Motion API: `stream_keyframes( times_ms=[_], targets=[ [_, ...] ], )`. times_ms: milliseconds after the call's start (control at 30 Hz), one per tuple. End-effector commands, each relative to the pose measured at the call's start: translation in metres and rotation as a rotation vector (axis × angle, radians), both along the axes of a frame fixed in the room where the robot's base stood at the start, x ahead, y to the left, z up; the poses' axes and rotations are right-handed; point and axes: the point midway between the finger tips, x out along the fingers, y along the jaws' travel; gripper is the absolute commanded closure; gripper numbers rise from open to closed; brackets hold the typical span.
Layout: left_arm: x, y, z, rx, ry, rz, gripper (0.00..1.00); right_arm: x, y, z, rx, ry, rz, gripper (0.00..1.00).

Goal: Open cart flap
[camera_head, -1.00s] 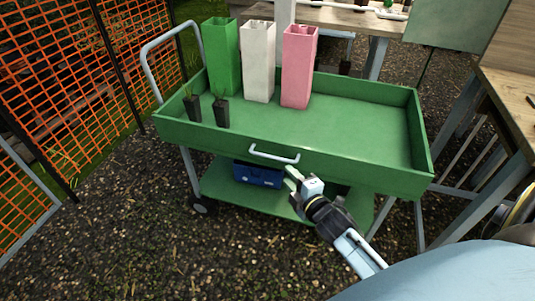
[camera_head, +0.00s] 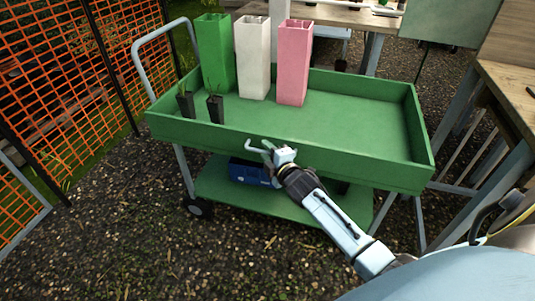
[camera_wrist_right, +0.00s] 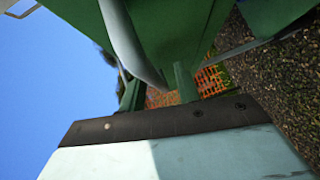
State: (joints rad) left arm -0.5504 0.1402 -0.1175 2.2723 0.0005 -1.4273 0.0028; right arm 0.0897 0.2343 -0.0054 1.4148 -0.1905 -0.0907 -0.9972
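The green cart (camera_head: 330,130) stands ahead of me. Its front flap (camera_head: 350,170) is upright, level with the tray's other walls. A pale bar handle (camera_head: 251,149) sits on the flap's outer face, partly hidden by my right gripper (camera_head: 269,149). That gripper is at the handle's right part, with its fingertips close against it. I cannot tell whether the fingers are closed around the bar. The right wrist view shows a pale bar (camera_wrist_right: 131,45) close to the gripper, beside green surfaces. My left gripper is not in view.
Green (camera_head: 215,55), white (camera_head: 253,60) and pink (camera_head: 294,65) square tubes stand at the tray's back. Two small black plant pots (camera_head: 215,108) stand at its left. A blue box (camera_head: 247,172) is on the lower shelf. A wooden table (camera_head: 512,95) is at right.

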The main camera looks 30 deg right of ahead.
Motion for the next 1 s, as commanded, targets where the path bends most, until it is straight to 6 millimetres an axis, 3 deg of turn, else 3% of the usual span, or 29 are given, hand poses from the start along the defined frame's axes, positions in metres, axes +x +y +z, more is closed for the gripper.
stream_keyframes(
  times_ms=[200,467,1000],
  targets=[
    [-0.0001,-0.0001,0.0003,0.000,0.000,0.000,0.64,0.0000,0.0001,0.0002,0.000,0.000,0.000,0.69],
    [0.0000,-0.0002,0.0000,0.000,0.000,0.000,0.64,-0.0002,0.0000,0.0001,0.000,0.000,0.000,1.00],
    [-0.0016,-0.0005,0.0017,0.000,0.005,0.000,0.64,-0.0076,0.0022,-0.0022,-0.021,-0.019,0.001,1.00]
  ],
)
